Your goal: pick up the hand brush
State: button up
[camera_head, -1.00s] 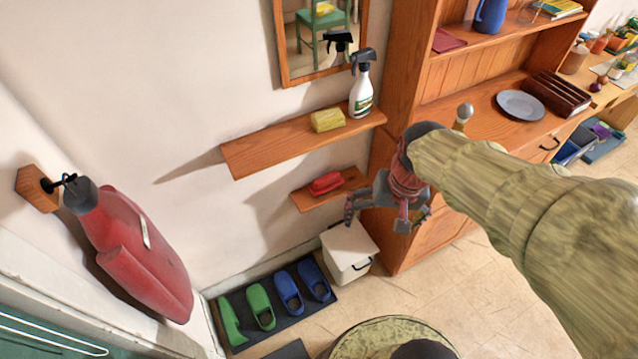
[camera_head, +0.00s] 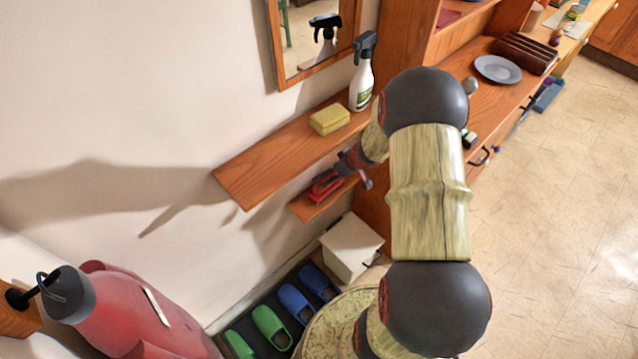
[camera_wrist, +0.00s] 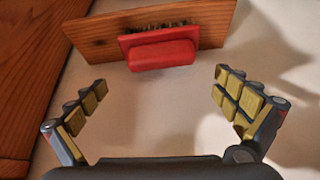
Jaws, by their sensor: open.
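The hand brush has a red body and dark bristles. In the wrist view the hand brush (camera_wrist: 162,55) lies on the small lower wooden shelf (camera_wrist: 95,38), ahead of my gripper and centred between its fingers. My gripper (camera_wrist: 161,82) is open and empty, its two fingers spread wide on either side, with a gap between the fingertips and the brush. In the head view the brush (camera_head: 322,186) shows as a red patch on the small shelf, partly hidden by my gripper (camera_head: 346,180).
A longer shelf (camera_head: 250,172) above holds a yellow sponge (camera_head: 329,119) and a white spray bottle (camera_head: 361,85). A white bin (camera_head: 350,250) stands below. A wooden cabinet (camera_head: 400,35) is close on the right. Green and blue slippers (camera_head: 296,302) lie on the floor.

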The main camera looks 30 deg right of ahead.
aim_at(326, 178)
jog(key=shift+n, duration=0.5)
jog(key=x, duration=0.2)
jog(key=b+x, duration=0.1)
jog(key=x, duration=0.1)
jog(key=b+x, duration=0.1)
jog(key=x, duration=0.2)
jog(key=shift+s+f, duration=0.25)
jog(key=shift+f, duration=0.05)
jog(key=shift+w+f, duration=0.3)
jog(key=shift+f, duration=0.05)
jog(key=shift+r, duration=0.1)
jog(key=shift+s, duration=0.1)
jog(key=shift+c, duration=0.4)
jog(key=shift+c, duration=0.8)
jog(key=c, duration=0.8)
jog(key=shift+c, duration=0.2)
